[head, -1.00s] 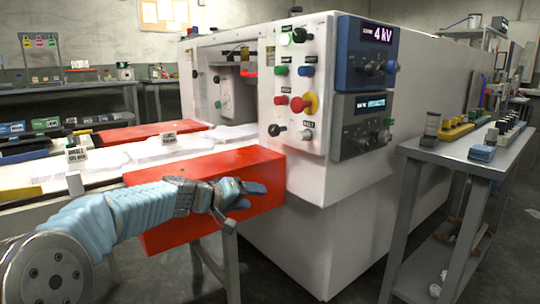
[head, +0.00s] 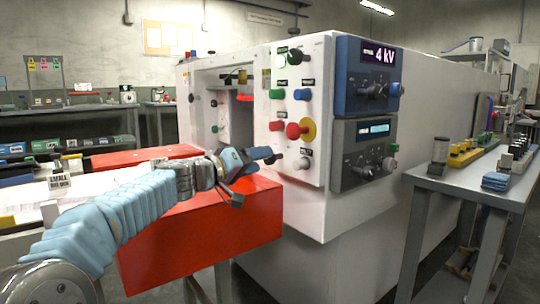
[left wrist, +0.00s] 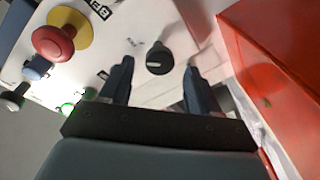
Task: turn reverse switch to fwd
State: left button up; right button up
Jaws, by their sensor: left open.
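The reverse switch looks to be the black round knob (left wrist: 157,56) with a pale pointer mark, in the left wrist view. It is on the white control panel (head: 292,90). My left gripper (left wrist: 159,76) is open, with one dark finger on each side of the knob in that view. I cannot tell whether either finger touches it. The label text by the knob is unreadable. My right gripper is not in view.
A red emergency button (left wrist: 53,40) on a yellow ring sits near the knob; it also shows in the head view (head: 295,130). A red block-like guard (head: 205,235) lies below my left arm. A grey side table (head: 455,172) stands at right.

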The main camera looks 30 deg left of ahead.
aim_at(274, 157)
pick_arm(q)
jog(key=x, duration=0.4)
jog(key=shift+w+d+p, duration=0.15)
jog(key=shift+w+p, duration=0.2)
jog(key=shift+w, duration=0.05)
jog(key=shift+c, duration=0.4)
jog(key=c, duration=0.9)
